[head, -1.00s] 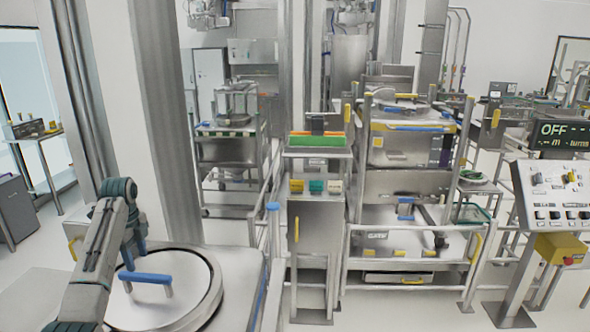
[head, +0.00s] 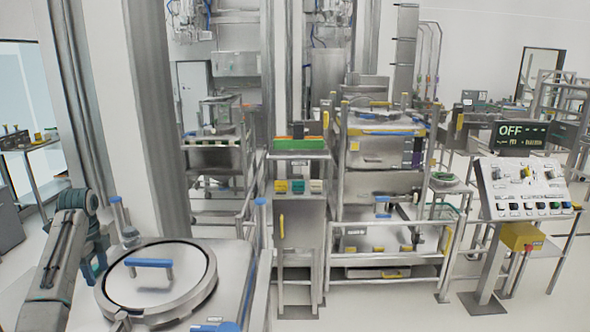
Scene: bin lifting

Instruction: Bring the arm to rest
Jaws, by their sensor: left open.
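My left arm (head: 58,255) comes in at the lower left, bent at its joint, with its end hanging down. My left gripper (head: 95,268) is open and empty, partly hidden behind the arm link. It is just left of a round steel lid (head: 180,293) with a blue bar handle (head: 148,263), and apart from that handle. My right gripper is not in view.
The lid lies on a steel bench (head: 228,275) beside a tall column (head: 150,120). A shelf rack (head: 340,245) with bins stands in the middle. A control panel (head: 525,188) and an OFF display (head: 522,134) are at the right. Free floor lies at the front right.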

